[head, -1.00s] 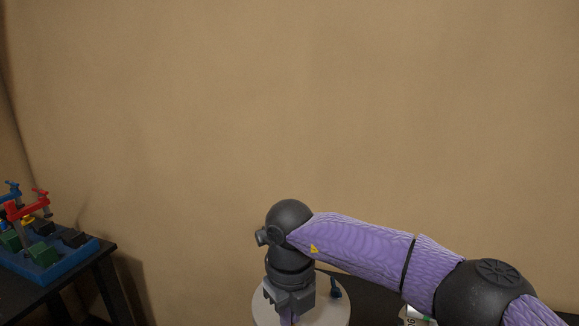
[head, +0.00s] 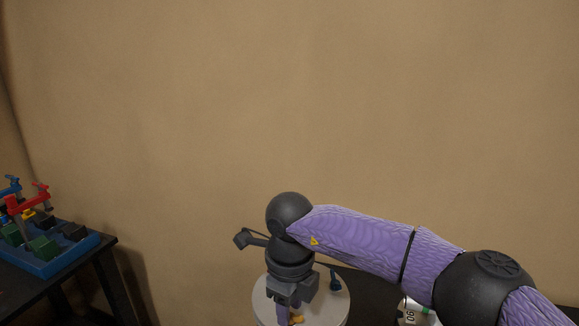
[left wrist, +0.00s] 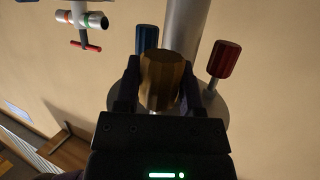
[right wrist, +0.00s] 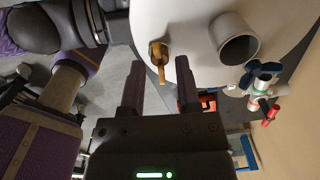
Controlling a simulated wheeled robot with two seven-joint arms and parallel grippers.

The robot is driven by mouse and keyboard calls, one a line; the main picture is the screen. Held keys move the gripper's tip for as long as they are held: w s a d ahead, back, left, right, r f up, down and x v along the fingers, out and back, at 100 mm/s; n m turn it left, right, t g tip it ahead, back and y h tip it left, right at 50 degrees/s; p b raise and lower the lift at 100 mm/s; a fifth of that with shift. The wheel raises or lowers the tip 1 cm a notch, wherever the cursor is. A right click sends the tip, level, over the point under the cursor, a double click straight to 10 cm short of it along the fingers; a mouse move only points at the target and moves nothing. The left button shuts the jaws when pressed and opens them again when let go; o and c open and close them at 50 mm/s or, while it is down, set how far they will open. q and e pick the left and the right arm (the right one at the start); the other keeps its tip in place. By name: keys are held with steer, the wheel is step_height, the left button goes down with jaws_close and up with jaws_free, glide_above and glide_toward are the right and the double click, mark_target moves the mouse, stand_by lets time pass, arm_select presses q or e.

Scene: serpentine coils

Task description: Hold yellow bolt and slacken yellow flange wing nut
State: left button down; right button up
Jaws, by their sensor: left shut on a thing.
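The yellow bolt head (left wrist: 161,82), a ridged knob, sits between the black fingers of my left gripper (left wrist: 158,92) in the left wrist view. That gripper is shut on it. The yellow flange wing nut (right wrist: 158,54) is on the white round flange (right wrist: 190,22) in the right wrist view, with one wing pointing toward my right gripper. My right gripper (right wrist: 160,92) is open and empty, its purple fingers on either side below the nut. In the head view my right wrist hides part of the flange, and a small yellow piece (head: 297,319) shows beside the fingers.
A pipe opening (right wrist: 238,40) is near the nut. A blue wing nut (head: 335,281) is on the flange's right. A red bolt head (left wrist: 224,59) and a blue one (left wrist: 148,39) flank the yellow bolt. A blue tray (head: 50,262) with fittings stands far left.

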step_height(320, 180, up, 4)
steer(key=shift+r, duration=0.25)
arm_select(q)
steer(key=shift+c, duration=0.6)
jaws_free()
steer(key=shift+c, duration=0.2)
steer(key=p+v, duration=0.6)
steer(key=v, duration=0.3)
arm_select(e)
step_height(320, 180, up, 6)
